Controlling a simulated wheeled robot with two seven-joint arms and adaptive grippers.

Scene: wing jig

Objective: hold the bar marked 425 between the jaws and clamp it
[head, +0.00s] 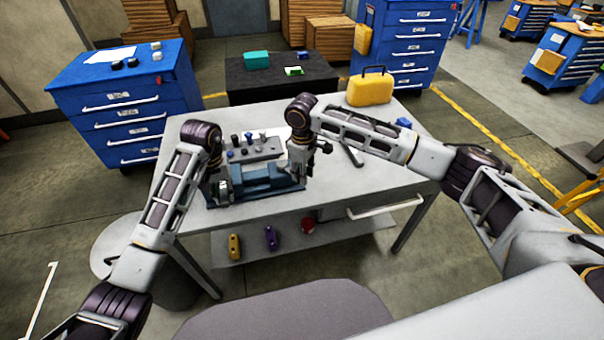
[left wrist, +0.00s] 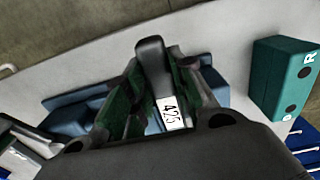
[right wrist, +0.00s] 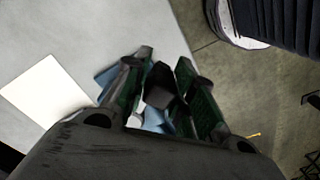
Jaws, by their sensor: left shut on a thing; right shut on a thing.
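The bar marked 425 (left wrist: 153,62) is dark, with a white label that reads 425 in the left wrist view. My left gripper (left wrist: 160,88) is shut on it, a finger on each side. In the head view my left gripper (head: 221,190) is at the left end of the blue vise (head: 262,188). My right gripper (head: 299,170) is at the vise's right end. In the right wrist view it (right wrist: 166,80) is shut on a black piece (right wrist: 159,85), with blue vise parts behind. I cannot tell exactly which part that is. The arms partly hide the vise jaws and the bar's seating.
A grey tray of small parts (head: 268,151) lies behind the vise. A green block marked R (left wrist: 284,78) is beside it in the left wrist view. A yellow case (head: 369,90) stands at the table's back right.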

